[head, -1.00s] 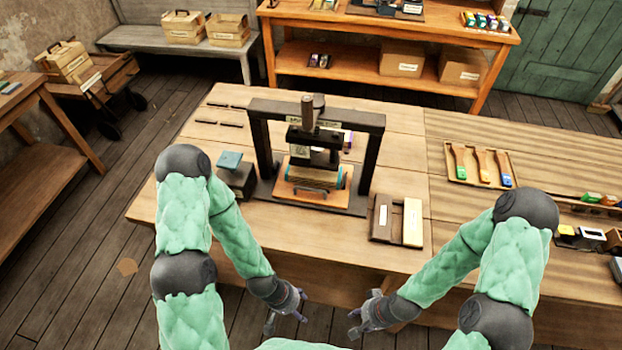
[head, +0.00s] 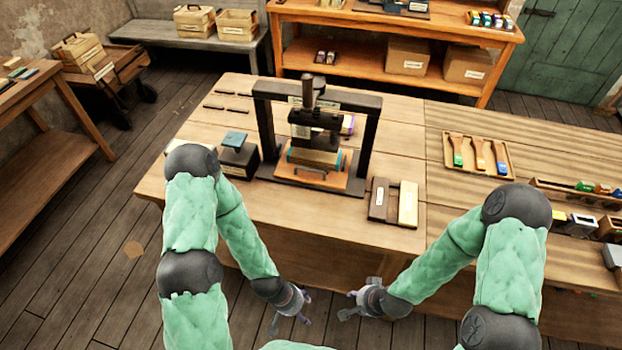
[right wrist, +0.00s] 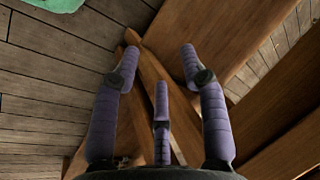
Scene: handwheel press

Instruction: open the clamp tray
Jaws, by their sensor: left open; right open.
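A dark press (head: 371,136) with a square frame and an upright post stands on the workbench. At its base is the clamp tray (head: 310,177), an orange-brown slab with a dark handle on its front. A block with teal ends sits on the tray under the press head. My left gripper (head: 289,318) is open and empty in front of the bench, below its top. My right gripper (head: 350,303) is open and empty there too, apart from the tray. In the right wrist view its spread purple fingers (right wrist: 160,72) show only floor and wooden bench parts between them.
A teal-topped dark block (head: 238,156) stands left of the press. A dark and pale two-part case (head: 393,203) lies right of it. A tray of brushes (head: 478,155) lies further right. The bench top (head: 290,215) before the press is clear.

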